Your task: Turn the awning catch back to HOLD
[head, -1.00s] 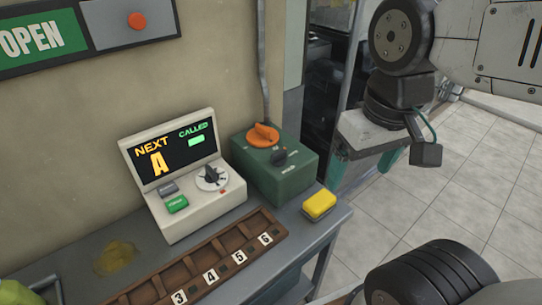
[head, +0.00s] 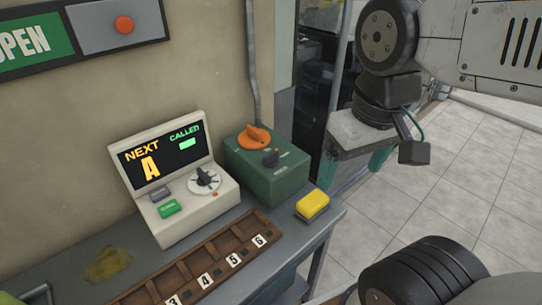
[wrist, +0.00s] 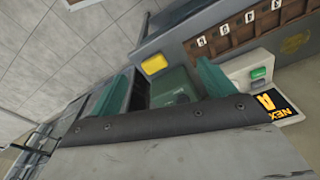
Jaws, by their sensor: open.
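A cream call unit (head: 178,190) with a lit screen stands left of the box. A yellow block (head: 313,205) lies near the counter's right end. A brown numbered tray (head: 200,268) runs along the front. Tiled floor (head: 440,190) is clear at right.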

